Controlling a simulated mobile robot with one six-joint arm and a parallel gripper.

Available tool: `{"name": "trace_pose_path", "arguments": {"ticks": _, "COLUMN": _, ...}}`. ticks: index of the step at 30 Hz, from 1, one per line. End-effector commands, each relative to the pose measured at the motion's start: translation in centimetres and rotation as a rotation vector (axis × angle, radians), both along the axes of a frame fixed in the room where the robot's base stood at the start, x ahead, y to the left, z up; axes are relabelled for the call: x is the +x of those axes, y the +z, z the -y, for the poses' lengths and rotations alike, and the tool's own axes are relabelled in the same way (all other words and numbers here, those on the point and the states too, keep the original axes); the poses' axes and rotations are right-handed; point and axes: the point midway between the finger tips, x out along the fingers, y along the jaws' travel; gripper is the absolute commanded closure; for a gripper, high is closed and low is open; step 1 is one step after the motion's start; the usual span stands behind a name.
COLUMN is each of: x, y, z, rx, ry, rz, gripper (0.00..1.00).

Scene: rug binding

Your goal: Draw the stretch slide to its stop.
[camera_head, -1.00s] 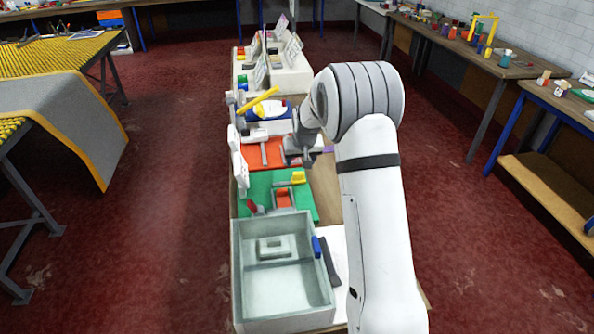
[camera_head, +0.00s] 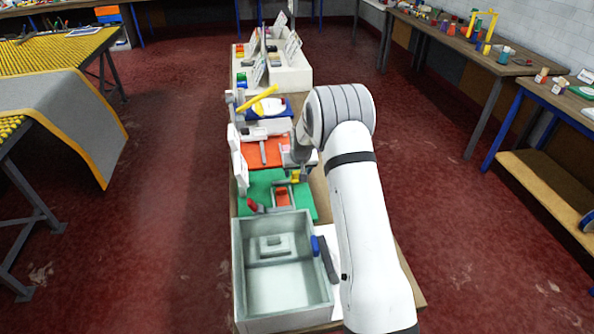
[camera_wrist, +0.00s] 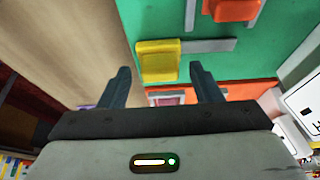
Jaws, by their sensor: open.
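A yellow block (camera_wrist: 158,60) sits at the end of a grey bar (camera_wrist: 208,46) on the green board (camera_wrist: 115,15); it looks like the handle of the slide. In the head view the yellow block (camera_head: 296,176) is at the green board's (camera_head: 262,182) upper right, partly hidden by my wrist. My gripper (camera_wrist: 160,68) is open and empty. Its fingers point at the yellow block, one to each side of it in the wrist view. Whether the fingertips reach down beside the block or stay above it, I cannot tell.
An orange block (camera_wrist: 232,8) stands in a grey frame on the green board. The orange-red board (camera_head: 262,152) lies beyond it, and a grey open box (camera_head: 238,290) stands nearer. A red handle (camera_head: 252,205) is at the green board's left. Bare wooden bench (camera_wrist: 70,40) lies beside the board.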

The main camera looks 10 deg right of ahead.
Motion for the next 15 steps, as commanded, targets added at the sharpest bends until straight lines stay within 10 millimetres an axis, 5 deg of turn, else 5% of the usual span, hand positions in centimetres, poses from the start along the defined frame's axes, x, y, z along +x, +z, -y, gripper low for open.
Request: {"name": "trace_pose_path", "arguments": {"ticks": 15, "x": -0.01, "y": 0.03, "z": -0.07, "rx": 0.0, "ry": 0.001, "rz": 0.0, "gripper": 0.78}}
